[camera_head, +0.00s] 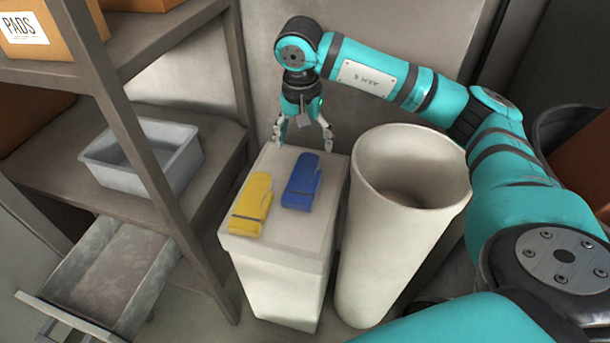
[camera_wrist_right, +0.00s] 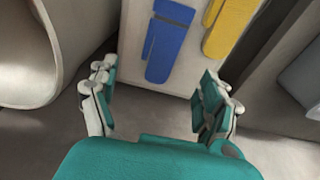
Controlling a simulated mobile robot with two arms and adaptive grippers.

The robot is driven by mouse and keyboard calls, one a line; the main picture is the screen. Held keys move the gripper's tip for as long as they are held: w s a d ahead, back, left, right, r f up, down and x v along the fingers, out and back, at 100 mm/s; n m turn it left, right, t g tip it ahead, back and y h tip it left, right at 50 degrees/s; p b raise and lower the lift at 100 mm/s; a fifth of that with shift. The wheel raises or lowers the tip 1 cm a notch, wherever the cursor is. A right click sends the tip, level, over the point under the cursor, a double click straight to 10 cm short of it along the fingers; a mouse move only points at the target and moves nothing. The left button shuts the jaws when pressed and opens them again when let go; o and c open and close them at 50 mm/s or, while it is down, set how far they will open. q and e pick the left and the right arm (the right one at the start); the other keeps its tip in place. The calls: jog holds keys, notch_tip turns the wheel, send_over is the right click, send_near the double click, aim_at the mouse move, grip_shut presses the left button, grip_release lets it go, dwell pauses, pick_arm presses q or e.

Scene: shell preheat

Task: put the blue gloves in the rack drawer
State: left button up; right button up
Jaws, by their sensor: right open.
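The blue gloves (camera_head: 301,181) lie flat on the white top of a box-shaped stand (camera_head: 305,234), to the right of a yellow pair. They also show in the right wrist view (camera_wrist_right: 168,42), ahead of the fingers. My right gripper (camera_head: 304,138) is open and empty, above the far edge of the stand and apart from the gloves. Its fingers also show in the right wrist view (camera_wrist_right: 157,100). The rack drawer (camera_head: 111,272) is pulled out low on the rack at the left, and its visible inside is empty. My left gripper is not in view.
Yellow gloves (camera_head: 252,204) lie next to the blue ones. A tall white open cylinder (camera_head: 369,250) stands right of the stand. A grey bin (camera_head: 183,161) sits on the rack shelf above the drawer. A rack post (camera_head: 130,130) rises between the stand and the shelves.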

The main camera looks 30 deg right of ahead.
jog(key=b, duration=0.1)
send_over(305, 176)
jog(key=s, duration=0.1)
jog(key=f, duration=0.8)
jog(key=shift+a+f, duration=0.3)
jog(key=shift+a, duration=0.05)
jog(key=shift+w+d+f+b, duration=0.1)
jog(key=shift+w+f+b, duration=0.1)
jog(key=shift+f, duration=0.75)
jog(key=shift+w+d+f+b, duration=0.1)
jog(key=shift+d+f+b, duration=0.1)
jog(key=shift+f, duration=0.8)
jog(key=shift+w+d+f+b, duration=0.1)
jog(key=shift+w+f+b, duration=0.1)
jog(key=shift+f, duration=0.75)
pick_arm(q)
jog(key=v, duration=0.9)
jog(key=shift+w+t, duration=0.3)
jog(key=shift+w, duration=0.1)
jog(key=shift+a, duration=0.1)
pick_arm(e)
jog(key=shift+c, duration=0.3)
jog(key=c, duration=1.1)
jog(key=shift+r, duration=0.15)
jog(key=shift+c, duration=0.2)
